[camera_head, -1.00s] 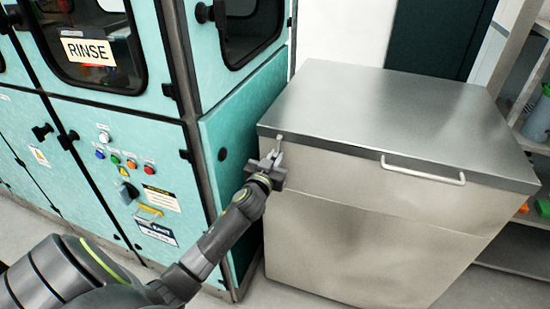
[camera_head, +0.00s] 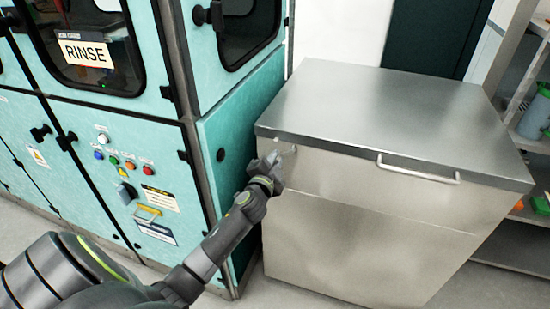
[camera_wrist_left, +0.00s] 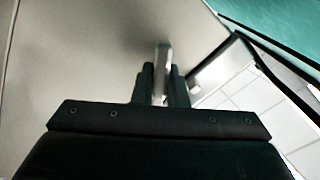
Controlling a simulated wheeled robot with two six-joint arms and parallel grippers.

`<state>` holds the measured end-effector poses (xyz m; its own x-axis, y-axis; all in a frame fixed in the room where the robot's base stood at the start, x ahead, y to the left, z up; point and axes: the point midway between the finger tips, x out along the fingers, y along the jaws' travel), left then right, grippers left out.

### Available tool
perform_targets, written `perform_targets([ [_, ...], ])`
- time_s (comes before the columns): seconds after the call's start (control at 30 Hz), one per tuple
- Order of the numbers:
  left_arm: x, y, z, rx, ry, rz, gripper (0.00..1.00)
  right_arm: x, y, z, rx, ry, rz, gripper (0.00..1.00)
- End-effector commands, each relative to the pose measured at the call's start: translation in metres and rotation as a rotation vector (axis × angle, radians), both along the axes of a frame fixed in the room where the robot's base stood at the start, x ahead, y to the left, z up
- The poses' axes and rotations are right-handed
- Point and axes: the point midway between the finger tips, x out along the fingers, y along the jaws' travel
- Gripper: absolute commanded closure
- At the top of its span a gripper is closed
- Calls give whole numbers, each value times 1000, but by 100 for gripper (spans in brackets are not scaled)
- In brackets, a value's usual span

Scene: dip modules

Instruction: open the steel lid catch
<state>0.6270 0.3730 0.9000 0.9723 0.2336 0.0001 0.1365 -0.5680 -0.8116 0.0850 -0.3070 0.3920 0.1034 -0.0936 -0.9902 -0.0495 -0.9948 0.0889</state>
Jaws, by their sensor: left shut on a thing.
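The steel chest (camera_head: 360,205) stands on the floor with its flat lid (camera_head: 385,110) lying closed on top. The steel lid catch (camera_head: 289,150) is a small lever on the front face, near the left end under the lid's edge. My left gripper (camera_head: 275,162) is at the catch. In the left wrist view the catch (camera_wrist_left: 163,62) stands between the two dark fingers of my left gripper (camera_wrist_left: 160,85), which are shut on it. The gripper hides part of the catch in the head view. My right gripper is not in view.
A bar handle (camera_head: 418,172) sticks out from the lid's front edge. A teal rinse cabinet (camera_head: 240,130) stands close on the left of the chest. Shelves (camera_head: 530,140) with small items are on the right. Bare floor (camera_head: 480,290) shows at the lower right.

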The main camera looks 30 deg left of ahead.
Motion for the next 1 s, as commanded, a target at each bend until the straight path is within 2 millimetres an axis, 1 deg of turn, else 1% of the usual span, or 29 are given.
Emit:
perform_targets([
  [0.2, 0, -1, -3, 179, 46, 0, 100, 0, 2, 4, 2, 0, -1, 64],
  [0.5, 0, -2, -5, 352, 86, -1, 100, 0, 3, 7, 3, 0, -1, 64],
  [0.73, 0, -2, -6, 414, 101, -1, 100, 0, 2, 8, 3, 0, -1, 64],
  [1.0, 0, -2, -6, 428, 105, 0, 100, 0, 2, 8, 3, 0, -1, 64],
])
